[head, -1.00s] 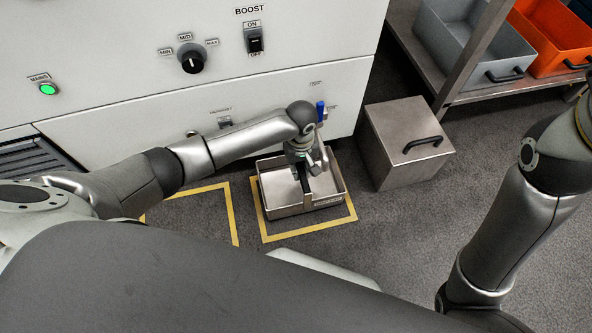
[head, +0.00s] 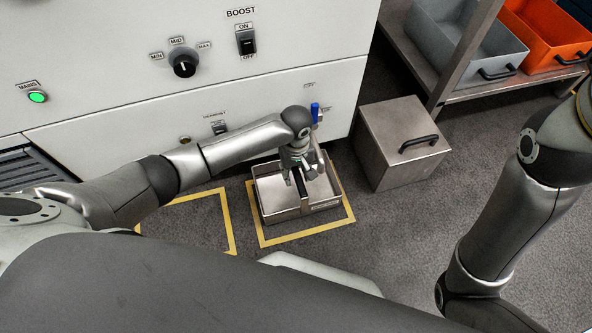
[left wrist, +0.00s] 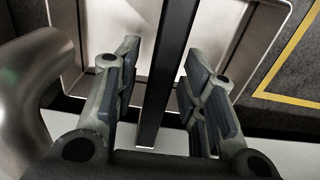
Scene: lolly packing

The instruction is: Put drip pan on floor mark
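The drip pan (head: 270,208) is a shallow metal tray with a dark bar handle (head: 301,185) across it. It rests on the floor inside the right-hand yellow floor mark (head: 286,240). In the left wrist view the dark bar (left wrist: 165,75) of the pan (left wrist: 110,55) runs between the two fingers of my left gripper (left wrist: 163,90). Gaps show on both sides of the bar, so the fingers are open around it. In the head view my left gripper (head: 301,170) is low over the pan and hides part of its inside. My right gripper is out of view.
A white machine (head: 120,60) with a blue-handled valve (head: 315,111) stands behind the pan. A metal box (head: 400,150) with a black handle is to the right. A second yellow mark (head: 228,222) to the left looks empty. A shelf holds grey (head: 455,60) and orange (head: 548,50) bins.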

